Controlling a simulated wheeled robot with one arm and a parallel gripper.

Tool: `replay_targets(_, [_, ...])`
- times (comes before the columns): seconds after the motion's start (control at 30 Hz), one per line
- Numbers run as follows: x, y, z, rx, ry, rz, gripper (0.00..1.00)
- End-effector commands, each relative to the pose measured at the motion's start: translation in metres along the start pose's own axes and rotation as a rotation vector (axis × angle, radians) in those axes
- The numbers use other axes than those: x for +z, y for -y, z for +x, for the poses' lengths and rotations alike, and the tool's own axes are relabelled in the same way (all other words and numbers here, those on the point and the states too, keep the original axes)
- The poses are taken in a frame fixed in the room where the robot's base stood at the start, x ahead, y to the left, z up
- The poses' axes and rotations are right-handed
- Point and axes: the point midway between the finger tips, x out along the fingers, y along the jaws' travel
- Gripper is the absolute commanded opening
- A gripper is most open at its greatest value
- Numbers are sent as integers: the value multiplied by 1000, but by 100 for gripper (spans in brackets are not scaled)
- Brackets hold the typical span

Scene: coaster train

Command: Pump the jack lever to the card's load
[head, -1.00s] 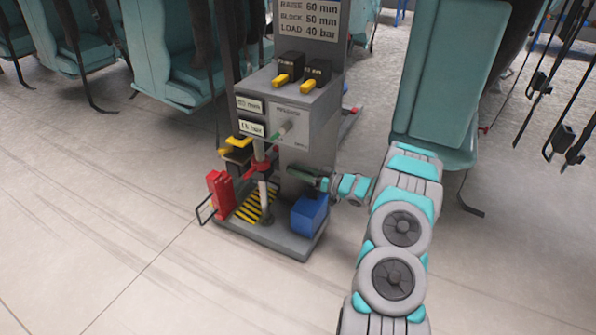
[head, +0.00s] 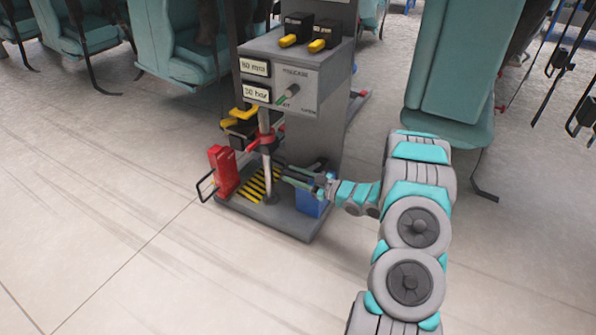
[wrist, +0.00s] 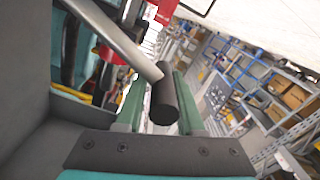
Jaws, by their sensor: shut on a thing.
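The jack stand's grey control box (head: 298,75) shows two readouts. The upper readout (head: 254,67) looks like 60 or 80 mm; the lower (head: 256,92) looks like 30 bar. A release knob (head: 290,93) sits beside them. My gripper (head: 293,176) is low at the stand's right side. In the wrist view my gripper's green fingers (wrist: 159,88) are shut around the black grip (wrist: 164,103) of the lever, whose silver rod (wrist: 115,38) runs to upper left. The lever is hard to make out in the head view. The card is cut off at the top now.
A red block-like part (head: 222,170) with a wire handle and a blue box (head: 312,202) are on the base plate (head: 285,223). Two dark blocks with yellow tabs (head: 297,29) sit on top. Teal seats hang behind. The floor in front is clear.

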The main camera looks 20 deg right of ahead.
Motion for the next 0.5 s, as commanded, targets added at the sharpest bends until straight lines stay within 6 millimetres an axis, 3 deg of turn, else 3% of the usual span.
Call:
replay_targets(0.03, [12,11,1,-8,3,-23,0])
replay_targets(0.1, [18,17,1,-8,3,-64,0])
replay_targets(0.5, [36,31,1,-6,2,-77,0])
